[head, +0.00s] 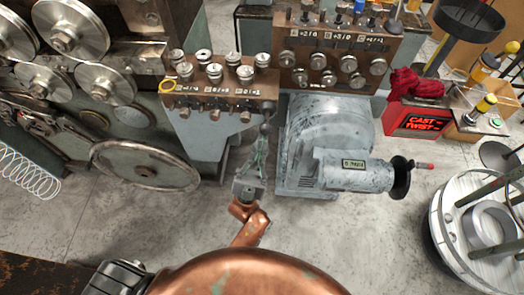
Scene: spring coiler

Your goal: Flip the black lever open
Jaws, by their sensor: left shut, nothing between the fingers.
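A small dark lever-like part (267,111) sits at the right end of the brown block with the yellow ring. It looks like the black lever, but it is too small to tell its exact position. My left gripper (264,134) reaches up from my copper arm, with its fingertips just below this dark part. The fingers are together with nothing between them. I cannot tell whether they touch the part. My right gripper is not in view.
The brown block (223,90) carries several knobs. A second knobbed block (335,45) stands right of it, above a grey motor housing (350,170) with a black handwheel (400,178). Large metal wheels (145,165) are at left. Concrete floor (345,225) is clear in front.

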